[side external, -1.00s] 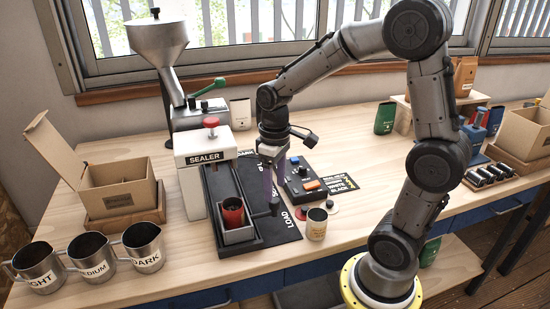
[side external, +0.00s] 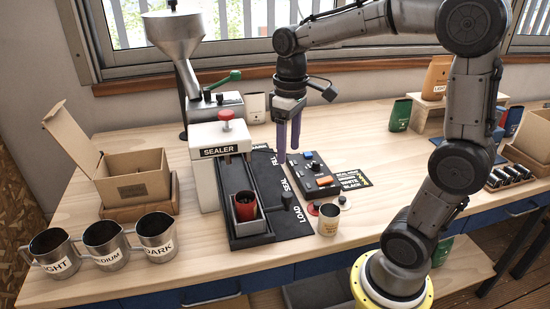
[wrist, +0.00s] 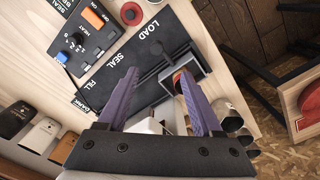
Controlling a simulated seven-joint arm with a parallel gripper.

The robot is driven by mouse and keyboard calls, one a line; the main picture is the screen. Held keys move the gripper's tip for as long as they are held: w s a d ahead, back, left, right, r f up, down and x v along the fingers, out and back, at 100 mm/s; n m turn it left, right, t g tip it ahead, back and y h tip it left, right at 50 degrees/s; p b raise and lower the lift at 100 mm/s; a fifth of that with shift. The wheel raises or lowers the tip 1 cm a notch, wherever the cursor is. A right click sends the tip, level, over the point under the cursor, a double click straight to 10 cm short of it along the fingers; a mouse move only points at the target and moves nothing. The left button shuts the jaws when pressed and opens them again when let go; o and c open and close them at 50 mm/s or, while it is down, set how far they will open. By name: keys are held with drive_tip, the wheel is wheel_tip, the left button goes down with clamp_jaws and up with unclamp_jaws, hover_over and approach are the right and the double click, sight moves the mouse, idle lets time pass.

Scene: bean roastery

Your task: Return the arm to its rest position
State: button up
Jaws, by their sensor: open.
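My gripper (side external: 288,140) hangs above the back part of the black sealer mat, its two purple fingers pointing down, apart and empty. In the wrist view, the fingers of my gripper (wrist: 158,105) are spread with nothing between them. My arm rises from the yellow-ringed base at the right and bends over the table. The white sealer (side external: 219,165) with its red knob stands left of the gripper, clear of it. A red can (side external: 246,207) sits in the metal carriage at the LOAD end of the track; in the wrist view a finger partly hides it.
A control box (side external: 312,174) with an orange switch lies right of the track, near a small cup (side external: 329,219). The hopper machine (side external: 178,50) stands behind. Metal jugs (side external: 103,243) line the front left edge, beside an open cardboard box (side external: 120,175). The air around the gripper is clear.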

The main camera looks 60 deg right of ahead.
drive_tip(key=s+a+r+n+t, duration=0.1)
drive_tip(key=s+a+r+t, duration=0.3)
drive_tip(key=s, duration=0.4)
drive_tip(key=s+a+f+m+t, duration=0.1)
drive_tip(key=s+a+f, duration=0.1)
drive_tip(key=s+f, duration=0.2)
drive_tip(key=shift+s+a+t, duration=0.3)
drive_tip(key=shift+a, duration=0.05)
